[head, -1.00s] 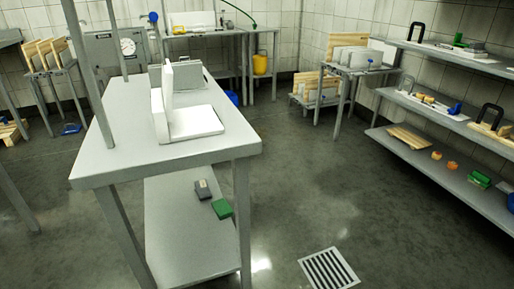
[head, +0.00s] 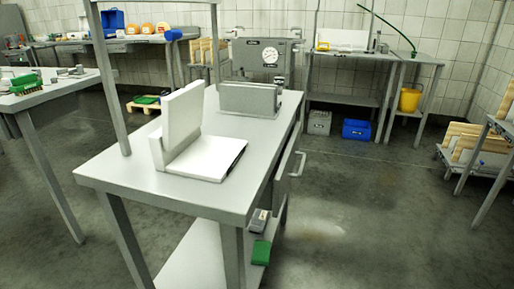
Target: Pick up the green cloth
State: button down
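A small green block-like item (head: 261,252), possibly the folded green cloth, lies on the lower shelf (head: 205,258) of the near grey table, at its right edge. A grey item (head: 259,221) lies just behind it. Another green item (head: 24,84) lies on the table at the left, and a flat green one (head: 146,99) lies low on a wooden pallet. I cannot tell for sure which of them is the cloth. My gripper is not in view.
The near table (head: 130,176) carries a white slicer-like stand (head: 182,125) and a grey metal box (head: 249,98). A blue crate (head: 356,130) and a yellow bucket (head: 410,99) stand at the back right. The floor to the right (head: 370,220) is clear.

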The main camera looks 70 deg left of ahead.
aim_at(261, 255)
jog(key=u, duration=0.85)
jog(key=i, duration=0.8)
jog(key=u, duration=1.1)
jog(key=i, duration=0.2)
jog(key=u, duration=0.15)
